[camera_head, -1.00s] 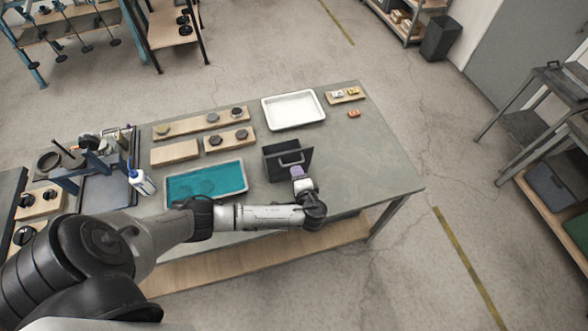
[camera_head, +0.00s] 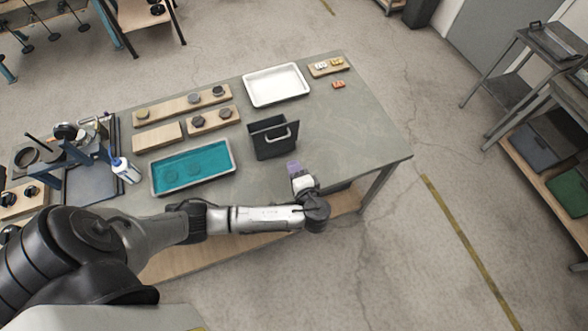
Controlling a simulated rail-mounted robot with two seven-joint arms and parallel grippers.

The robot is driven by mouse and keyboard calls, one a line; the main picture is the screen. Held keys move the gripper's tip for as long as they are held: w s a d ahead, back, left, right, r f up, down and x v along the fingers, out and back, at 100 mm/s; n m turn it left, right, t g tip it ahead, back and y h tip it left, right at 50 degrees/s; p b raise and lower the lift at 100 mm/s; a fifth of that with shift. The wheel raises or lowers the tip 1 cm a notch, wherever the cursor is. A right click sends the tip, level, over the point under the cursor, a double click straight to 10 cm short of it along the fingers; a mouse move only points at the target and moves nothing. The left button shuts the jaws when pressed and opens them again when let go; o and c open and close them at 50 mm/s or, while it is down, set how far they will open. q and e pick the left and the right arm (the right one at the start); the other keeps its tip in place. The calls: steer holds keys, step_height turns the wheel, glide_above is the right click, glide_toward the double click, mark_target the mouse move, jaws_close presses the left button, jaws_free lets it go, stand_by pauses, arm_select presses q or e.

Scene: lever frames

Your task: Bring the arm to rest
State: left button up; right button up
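My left arm (camera_head: 255,219) reaches in from the left along the table's near edge. My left gripper (camera_head: 294,168) is at its end, near the table's front right part. A small purple piece shows at its tip; I cannot tell whether it is part of the fingers or something held. The fingers are too small to tell open from shut. A dark box with a handle (camera_head: 268,142) stands on the table just beyond the gripper, and a gap shows between them. My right gripper is not in view.
The grey table (camera_head: 350,130) holds a teal-bottomed tray (camera_head: 235,160), a white tray (camera_head: 303,92), wooden boards with dark discs (camera_head: 180,106), a white bottle (camera_head: 124,170) and small orange parts (camera_head: 338,85). The table's right part is clear. A rack (camera_head: 550,140) stands at the right.

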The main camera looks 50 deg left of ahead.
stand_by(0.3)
arm_select(q)
steer(key=w+d+r+m+t+h, duration=0.1)
steer(key=w+d+r+h, duration=0.25)
steer(key=d+h, duration=0.4)
steer(key=s+d+r+n+h+p, duration=0.1)
steer(key=s+d+r+h+p, duration=0.2)
steer(key=s+r+h, duration=0.5)
steer(key=s+a+f+n+g+p, duration=0.1)
steer(key=s+p, duration=0.1)
steer(key=s, duration=0.6)
steer(key=s+a+f+n+g+y+p, duration=0.1)
steer(key=s+g+p, duration=0.1)
steer(key=s, duration=0.7)
steer(key=shift+s+a+f+n, duration=0.2)
steer(key=shift+s+a+n, duration=0.05)
steer(key=shift+a+n, duration=0.1)
